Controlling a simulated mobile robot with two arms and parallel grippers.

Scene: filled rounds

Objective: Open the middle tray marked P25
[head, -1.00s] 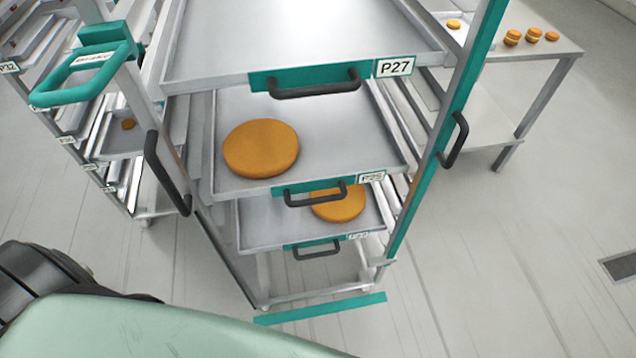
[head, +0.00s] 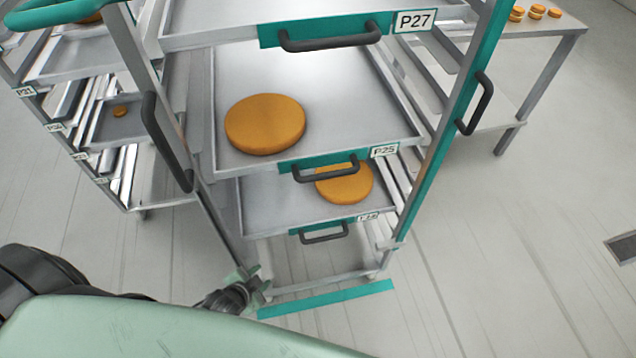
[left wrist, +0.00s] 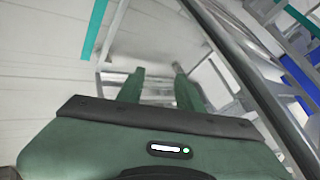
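The middle tray marked P25 (head: 345,115) sits in the rack between the P27 tray and a lower tray. It carries a flat orange round (head: 264,124). Its dark handle (head: 326,170) is on a teal front strip, with the P25 label (head: 384,150) to the right. My left gripper (head: 258,282) is low at the rack's front left post, below and left of that handle and apart from it. In the left wrist view its two green fingers (left wrist: 158,78) stand apart with nothing between them. My right gripper is not in view.
The P27 tray (head: 215,12) is above, and a lower tray (head: 268,208) with another orange round (head: 344,184) is below. Upright side handles (head: 166,142) flank the rack. Another rack stands left. A table (head: 545,45) with small rounds stands right.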

